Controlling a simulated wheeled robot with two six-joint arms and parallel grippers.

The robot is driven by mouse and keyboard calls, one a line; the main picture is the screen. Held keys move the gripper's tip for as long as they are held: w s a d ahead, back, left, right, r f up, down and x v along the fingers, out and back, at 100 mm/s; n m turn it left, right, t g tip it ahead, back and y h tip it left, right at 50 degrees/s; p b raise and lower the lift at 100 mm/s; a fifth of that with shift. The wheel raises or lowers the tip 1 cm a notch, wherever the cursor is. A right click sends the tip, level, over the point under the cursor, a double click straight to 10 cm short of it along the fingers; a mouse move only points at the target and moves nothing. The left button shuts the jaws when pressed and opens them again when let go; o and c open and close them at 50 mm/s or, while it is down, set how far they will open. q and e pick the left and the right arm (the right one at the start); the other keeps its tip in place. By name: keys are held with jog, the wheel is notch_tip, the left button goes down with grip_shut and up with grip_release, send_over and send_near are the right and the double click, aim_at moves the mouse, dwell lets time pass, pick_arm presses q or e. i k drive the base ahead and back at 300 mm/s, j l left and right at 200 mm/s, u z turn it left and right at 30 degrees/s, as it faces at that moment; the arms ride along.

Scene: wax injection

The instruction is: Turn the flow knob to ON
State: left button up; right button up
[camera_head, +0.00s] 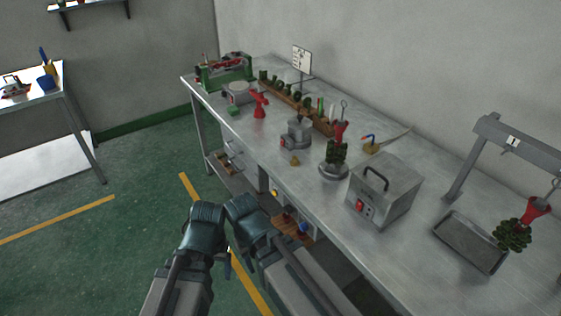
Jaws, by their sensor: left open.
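I cannot make out a flow knob for certain at this size. A small round grey pot-shaped machine (298,132) with a red part low on its left stands mid-bench. A grey box machine (383,193) with a black top handle and a red switch (360,205) on its front stands nearer. My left gripper (207,213) is low in front of the bench, apart from both machines. It is open and nothing shows in it. My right gripper (243,207) is close beside it on the right. Its fingers are not clear enough to read.
The long metal bench (415,150) runs along the wall. Green floor is clear at left.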

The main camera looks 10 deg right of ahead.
aim_at(303, 226)
jog(key=k+l+z, duration=0.15)
jog(key=k+l, duration=0.15)
jog(key=k, duration=0.15)
jog(key=k+l+z, duration=0.2)
jog(key=k+l, duration=0.15)
jog(key=j+z, duration=0.25)
jog(key=j, duration=0.4)
jog(key=k+j+z, duration=0.25)
jog(key=j, duration=0.4)
jog(key=i, duration=0.1)
